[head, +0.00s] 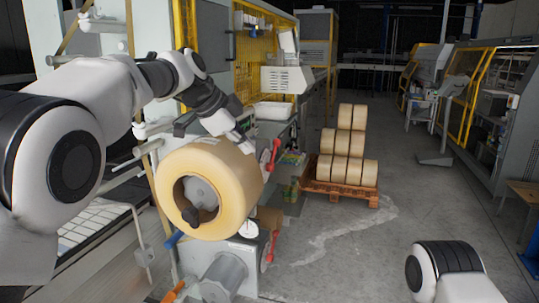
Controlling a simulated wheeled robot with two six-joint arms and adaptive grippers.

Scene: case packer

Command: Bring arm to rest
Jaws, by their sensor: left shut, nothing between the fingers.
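My left arm comes in from the left and reaches across to the machine. My left gripper (241,140) is shut and empty, just above the upper right side of a large tan tape roll (232,185). I cannot tell whether its tips touch the roll. The roll sits on a spindle with a dark knob at its front. Of my right arm, only a white and black link shows at the bottom right; its gripper is out of the picture.
Red-handled levers (275,150) stick out beside the roll, close to my left gripper. A wooden pallet (340,192) with stacked tan rolls (340,168) stands on the floor further back. Machines with yellow frames (468,105) line the right side. The floor between is open.

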